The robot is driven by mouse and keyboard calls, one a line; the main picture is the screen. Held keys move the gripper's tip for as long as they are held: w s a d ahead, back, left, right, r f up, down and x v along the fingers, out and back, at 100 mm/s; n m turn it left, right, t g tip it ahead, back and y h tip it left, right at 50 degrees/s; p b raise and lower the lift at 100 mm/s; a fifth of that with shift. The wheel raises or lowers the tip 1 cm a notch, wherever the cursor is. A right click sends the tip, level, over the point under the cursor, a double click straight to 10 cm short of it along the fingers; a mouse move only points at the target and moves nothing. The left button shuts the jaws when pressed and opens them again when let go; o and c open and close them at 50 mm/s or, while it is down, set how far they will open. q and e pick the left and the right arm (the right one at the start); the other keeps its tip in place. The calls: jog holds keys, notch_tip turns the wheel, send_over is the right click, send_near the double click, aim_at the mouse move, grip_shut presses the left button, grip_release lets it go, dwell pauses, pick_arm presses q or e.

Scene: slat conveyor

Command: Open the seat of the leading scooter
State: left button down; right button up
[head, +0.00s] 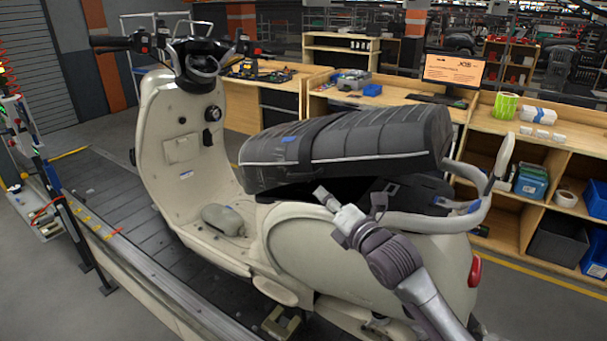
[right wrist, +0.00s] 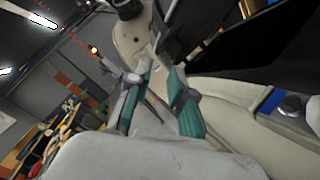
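The cream scooter (head: 165,120) stands on the slat conveyor. Its black seat (head: 350,140) is tilted up, with its rear end clear of the body and a dark gap beneath. In the right wrist view, the dark seat underside (right wrist: 265,40) shows at upper right. My right gripper (head: 324,194) is just below the seat's near side, beside the body rim. Its two teal-padded fingers (right wrist: 160,72) are apart, with nothing clearly held between them. Whether a fingertip touches the seat cannot be told. My left gripper is not in view.
A pale grab rail (head: 440,220) and an upright pale part (head: 503,155) stand at the scooter's rear, close to my right arm. Wooden workbenches (head: 550,135) with a monitor (head: 453,70) and bins stand behind. The conveyor slats (head: 105,185) are bare at left.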

aim_at(302, 176)
jog(key=p+x, duration=0.2)
jog(key=x, duration=0.7)
jog(key=shift+a+r+p, duration=0.1)
jog(key=shift+p, duration=0.2)
jog(key=shift+x, duration=0.85)
jog(key=shift+c, duration=0.4)
grip_shut()
